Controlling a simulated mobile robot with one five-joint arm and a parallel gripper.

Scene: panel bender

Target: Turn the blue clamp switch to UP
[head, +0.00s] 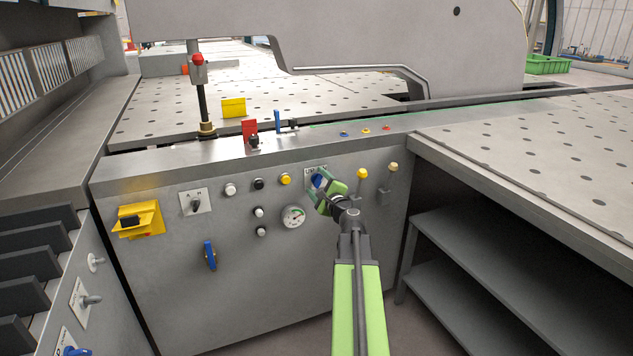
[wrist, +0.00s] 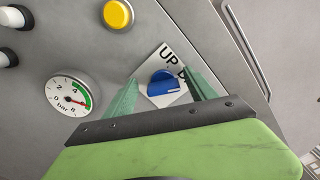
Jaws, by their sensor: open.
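In the wrist view the blue knob (wrist: 160,83) sits on a white label plate (wrist: 165,58). The plate reads "UP", and a second word is mostly hidden behind the right finger. A short white mark on the knob lies towards its right side, on the side of the hidden word. My gripper (head: 322,184) is open, with its two green fingers on either side of the knob. The fingers also show in the wrist view (wrist: 161,79). I cannot tell whether they touch the knob.
A yellow button (head: 285,179) and a pressure gauge (head: 293,217) are left of the switch. A blue handle (head: 210,255) is lower left. A perforated table (head: 540,150) and shelves (head: 470,250) fill the right.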

